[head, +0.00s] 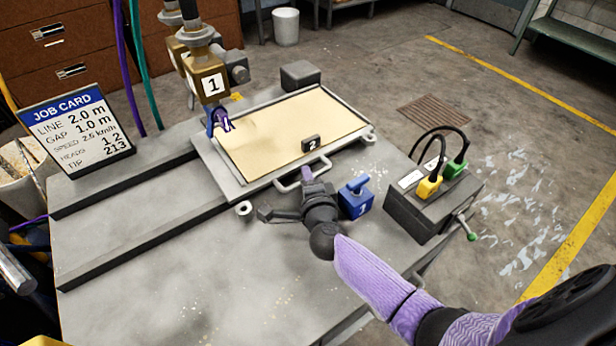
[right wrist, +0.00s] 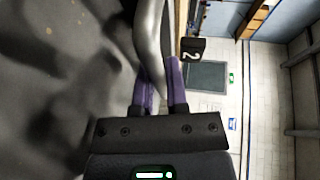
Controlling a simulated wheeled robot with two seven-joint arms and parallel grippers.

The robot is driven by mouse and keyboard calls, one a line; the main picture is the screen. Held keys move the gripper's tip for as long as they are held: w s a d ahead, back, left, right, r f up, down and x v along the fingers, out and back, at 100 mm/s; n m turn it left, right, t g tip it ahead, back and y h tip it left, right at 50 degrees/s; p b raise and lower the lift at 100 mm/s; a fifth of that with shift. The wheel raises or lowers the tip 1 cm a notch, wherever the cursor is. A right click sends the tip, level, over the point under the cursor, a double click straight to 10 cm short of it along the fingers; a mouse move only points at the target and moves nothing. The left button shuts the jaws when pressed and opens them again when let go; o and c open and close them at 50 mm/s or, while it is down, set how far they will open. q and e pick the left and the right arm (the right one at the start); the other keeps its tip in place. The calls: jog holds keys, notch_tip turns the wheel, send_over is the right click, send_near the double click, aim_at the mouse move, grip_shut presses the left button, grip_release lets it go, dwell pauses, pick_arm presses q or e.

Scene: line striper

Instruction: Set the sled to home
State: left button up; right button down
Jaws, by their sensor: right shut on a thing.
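The sled (head: 233,180) is a grey framed tray holding a beige sheet (head: 285,125), on the grey bench beside the spray heads. A bar handle (head: 318,168) sticks out from its near edge. My right gripper (head: 306,175) is shut on this handle. In the right wrist view the silver bar (right wrist: 150,45) passes between the purple fingers (right wrist: 162,90). A small dark block marked 2 (head: 311,143) is at the sled's near edge, and it also shows in the right wrist view (right wrist: 193,48). My left gripper is not seen. I cannot make out a home mark.
A brass spray head marked 1 (head: 209,84) hangs over the sled's left end. A blue block marked 1 (head: 356,197) stands right of my right gripper. A grey box with yellow and green plugs (head: 432,205) is farther right. A job card (head: 75,128) stands at left. The bench's left front is clear.

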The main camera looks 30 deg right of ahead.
jog(key=shift+s+a, duration=0.1)
jog(key=shift+a, duration=0.3)
jog(key=a, duration=0.5)
jog(key=s+a+p, duration=0.1)
jog(key=a, duration=0.2)
jog(key=shift+s+a+f, duration=0.1)
jog(key=shift+a, duration=0.2)
